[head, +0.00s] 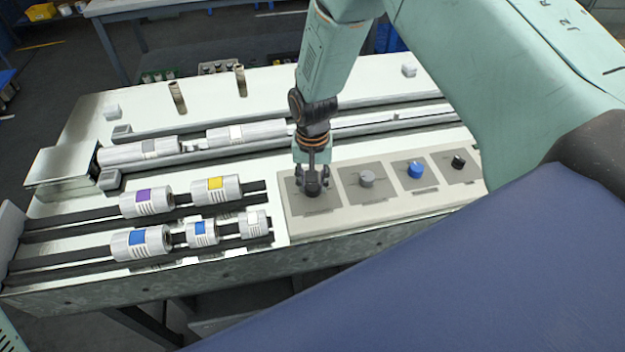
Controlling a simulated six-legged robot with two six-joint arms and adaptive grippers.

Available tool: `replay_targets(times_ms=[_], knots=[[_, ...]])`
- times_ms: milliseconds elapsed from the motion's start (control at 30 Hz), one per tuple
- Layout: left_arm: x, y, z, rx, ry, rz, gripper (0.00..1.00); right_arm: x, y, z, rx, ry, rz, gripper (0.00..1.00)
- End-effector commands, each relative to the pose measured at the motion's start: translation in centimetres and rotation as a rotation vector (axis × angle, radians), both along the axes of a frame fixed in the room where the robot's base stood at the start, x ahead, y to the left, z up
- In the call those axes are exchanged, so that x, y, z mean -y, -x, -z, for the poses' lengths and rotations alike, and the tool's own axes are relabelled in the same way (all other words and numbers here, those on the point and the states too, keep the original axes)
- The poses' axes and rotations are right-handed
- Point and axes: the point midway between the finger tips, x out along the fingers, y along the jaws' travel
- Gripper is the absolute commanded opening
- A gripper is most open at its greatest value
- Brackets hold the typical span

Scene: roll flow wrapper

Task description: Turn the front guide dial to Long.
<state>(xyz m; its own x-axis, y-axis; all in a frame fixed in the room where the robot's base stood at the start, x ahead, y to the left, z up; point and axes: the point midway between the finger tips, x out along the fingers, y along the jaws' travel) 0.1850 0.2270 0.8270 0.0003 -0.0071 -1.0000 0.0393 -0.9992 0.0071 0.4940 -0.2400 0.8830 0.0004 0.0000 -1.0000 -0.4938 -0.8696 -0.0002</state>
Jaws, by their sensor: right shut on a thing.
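A light grey control panel (390,209) lies at the front right of the machine table in the head view. It carries a row of dials on darker square plates. My right gripper (312,186) points down over the leftmost dial and is shut on that dark dial (312,191). The fingers hide most of the dial, and its pointer and markings cannot be read. To its right are a grey dial (366,177), a blue dial (415,169) and a black dial (458,162). My left gripper is not in view.
Several labelled rolls, one with a purple label (147,202), lie on dark rails (75,226) left of the panel. Silver rollers (245,133) run behind the panel. Two short brown posts, one at left (177,97), stand farther back.

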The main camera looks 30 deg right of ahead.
Motion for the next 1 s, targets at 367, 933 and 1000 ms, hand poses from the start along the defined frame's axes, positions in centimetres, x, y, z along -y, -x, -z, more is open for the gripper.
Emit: replay_targets(times_ms=[367, 933, 1000], knots=[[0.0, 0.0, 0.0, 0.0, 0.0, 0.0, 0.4, 0.0, 0.1, 0.1, -0.002, 0.0, -0.001, 0.57], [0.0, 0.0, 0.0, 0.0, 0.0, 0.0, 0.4, 0.0, -0.1, -4.3, 0.004, 0.0, -0.001, 0.57], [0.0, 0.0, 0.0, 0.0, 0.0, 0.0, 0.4, 0.0, -0.1, -5.8, 0.002, 0.0, -0.001, 0.57]])
